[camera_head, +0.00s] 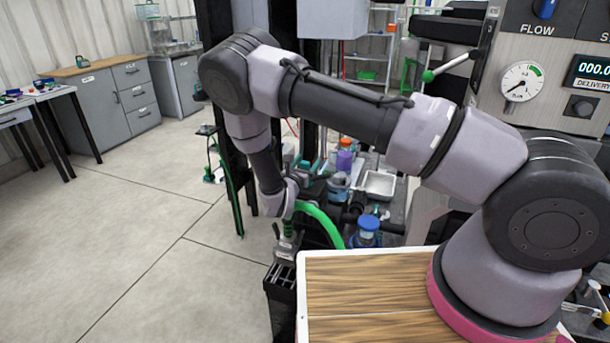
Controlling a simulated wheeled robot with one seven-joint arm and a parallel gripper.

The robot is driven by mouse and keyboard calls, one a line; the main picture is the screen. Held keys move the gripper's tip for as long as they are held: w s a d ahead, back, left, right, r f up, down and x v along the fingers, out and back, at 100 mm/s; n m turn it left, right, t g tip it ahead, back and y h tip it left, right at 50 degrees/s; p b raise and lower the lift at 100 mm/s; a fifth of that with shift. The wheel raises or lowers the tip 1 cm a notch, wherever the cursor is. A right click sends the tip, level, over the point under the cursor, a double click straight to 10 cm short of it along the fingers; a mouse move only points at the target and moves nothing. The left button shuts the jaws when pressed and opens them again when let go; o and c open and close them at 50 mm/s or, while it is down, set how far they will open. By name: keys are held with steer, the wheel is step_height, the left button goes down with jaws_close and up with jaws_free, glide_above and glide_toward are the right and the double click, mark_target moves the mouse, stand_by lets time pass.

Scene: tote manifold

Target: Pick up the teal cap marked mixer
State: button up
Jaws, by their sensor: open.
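My arm reaches across the picture and bends down at the left. My gripper (286,245) is at its lower end, small and dark, just above a black slotted holder (281,285). It is open, and I see nothing held in it. I cannot pick out the teal cap marked mixer for certain, as no marking is legible. Small teal pieces (377,211) show among the dark fittings right of the gripper. A teal item (304,166) stands farther back. My arm and the clutter may hide other caps.
A green hose (322,222) arches close to the right of my gripper. A blue-lidded jar (368,229), a white tray (379,185) and a purple bottle (345,157) crowd the bench behind. A wooden top (365,285) lies in front. The floor (150,255) at left is clear.

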steer(key=shift+w+d, duration=0.15)
steer(key=shift+w, duration=0.25)
steer(key=shift+c, duration=0.3)
jaws_close()
